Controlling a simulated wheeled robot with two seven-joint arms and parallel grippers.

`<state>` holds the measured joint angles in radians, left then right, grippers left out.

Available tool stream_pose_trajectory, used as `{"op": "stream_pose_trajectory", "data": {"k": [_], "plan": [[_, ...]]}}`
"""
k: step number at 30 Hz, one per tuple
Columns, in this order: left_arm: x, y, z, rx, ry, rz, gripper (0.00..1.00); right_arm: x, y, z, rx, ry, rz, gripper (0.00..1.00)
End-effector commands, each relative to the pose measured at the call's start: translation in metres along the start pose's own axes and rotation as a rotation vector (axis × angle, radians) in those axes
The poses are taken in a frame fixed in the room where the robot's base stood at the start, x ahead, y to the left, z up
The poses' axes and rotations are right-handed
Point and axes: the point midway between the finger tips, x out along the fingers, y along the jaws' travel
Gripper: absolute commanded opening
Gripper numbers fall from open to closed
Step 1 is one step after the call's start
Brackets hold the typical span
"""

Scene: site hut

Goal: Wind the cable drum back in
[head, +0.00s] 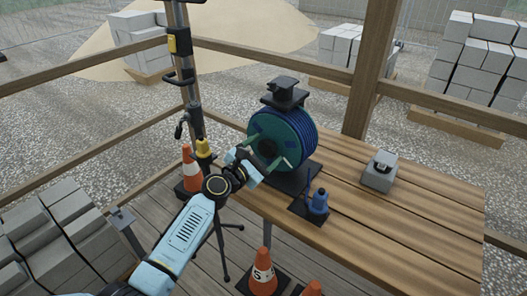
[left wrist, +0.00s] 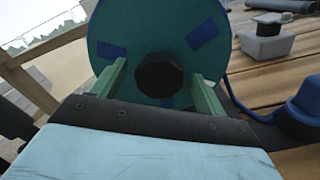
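The cable drum (head: 291,140) stands upright on a dark base on the wooden table, with a teal side disc and blue cable around it. The left wrist view shows its teal disc (left wrist: 150,25) with blue patches and a black many-sided hub (left wrist: 160,76). My left gripper (head: 262,164) is at the disc's near face. Its green fingers (left wrist: 160,90) are spread either side of the hub, with gaps visible; contact cannot be told. Blue cable (left wrist: 234,92) runs from the drum towards a blue fitting (head: 318,201) on a black plate. My right gripper is out of view.
A black device (head: 284,92) shows above the drum. A grey box (head: 379,173) sits on the table (head: 420,225) to the right. A dark post (head: 194,100) and traffic cones (head: 263,273) stand near the table. The table's front right is clear.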

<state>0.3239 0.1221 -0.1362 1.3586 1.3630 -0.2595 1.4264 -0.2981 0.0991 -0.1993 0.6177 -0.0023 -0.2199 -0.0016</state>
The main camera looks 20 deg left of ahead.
Motion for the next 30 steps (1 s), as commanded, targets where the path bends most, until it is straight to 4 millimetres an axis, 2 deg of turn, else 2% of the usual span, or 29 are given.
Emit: {"op": "stream_pose_trajectory", "data": {"k": [7, 11, 17, 24, 30], "plan": [[-0.001, 0.000, 0.000, 0.001, 0.001, 0.000, 0.74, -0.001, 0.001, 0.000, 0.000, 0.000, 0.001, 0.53], [-0.011, 0.000, -0.001, 0.001, 0.002, 0.000, 0.74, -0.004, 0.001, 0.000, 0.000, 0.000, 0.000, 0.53], [-0.047, 0.000, 0.000, 0.001, 0.003, -0.001, 0.74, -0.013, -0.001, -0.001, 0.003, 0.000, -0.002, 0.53], [-0.098, 0.000, -0.001, 0.001, 0.002, 0.000, 0.74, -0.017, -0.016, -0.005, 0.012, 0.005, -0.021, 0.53], [-0.125, 0.000, -0.001, 0.000, 0.001, 0.000, 0.74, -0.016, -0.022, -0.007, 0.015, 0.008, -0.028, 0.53]]}}
